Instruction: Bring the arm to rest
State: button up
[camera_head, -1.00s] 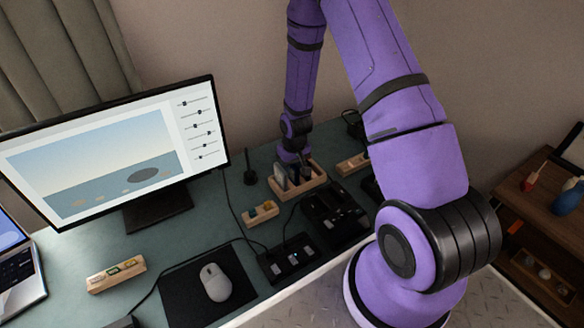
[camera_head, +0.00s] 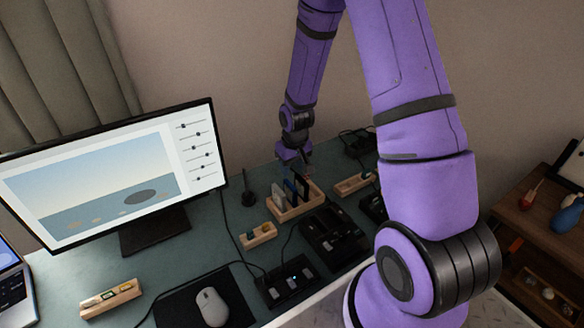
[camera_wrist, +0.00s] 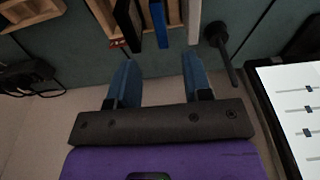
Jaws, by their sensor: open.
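My gripper (camera_head: 297,165) is at the end of my purple arm, above the back of the wooden rack (camera_head: 283,215) on the desk. In the wrist view, my gripper (camera_wrist: 159,72) shows two blue fingers spread apart with nothing between them. Several thin upright items, among them a dark blue one (camera_wrist: 159,24), stand in the rack just beyond the fingertips. They look apart from the fingers. In the head view, the fingertips are small and partly hidden.
A monitor (camera_head: 110,180) stands left of the rack, and a black stand (camera_head: 249,190) is close beside it. Black devices with cables (camera_head: 332,235) lie in front. A small wooden holder (camera_head: 258,235), a mouse (camera_head: 212,307) and a wooden shelf (camera_head: 540,235) are around.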

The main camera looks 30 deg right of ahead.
dwell(0.3)
jog(key=s+a+r+t, duration=0.15)
jog(key=s+r, duration=0.25)
jog(key=r, duration=0.8)
jog(key=s+a+r+t, duration=0.15)
jog(key=s+r, duration=0.25)
jog(key=r, duration=0.8)
jog(key=s+a+r, duration=0.2)
jog(key=s+r, duration=0.4)
jog(key=s, duration=0.3)
jog(key=s+a+r, duration=0.2)
jog(key=s+r, duration=0.4)
jog(key=s, duration=0.3)
jog(key=shift+s+a+t, duration=0.2)
jog(key=shift+s+t, duration=0.1)
jog(key=shift+t, duration=0.1)
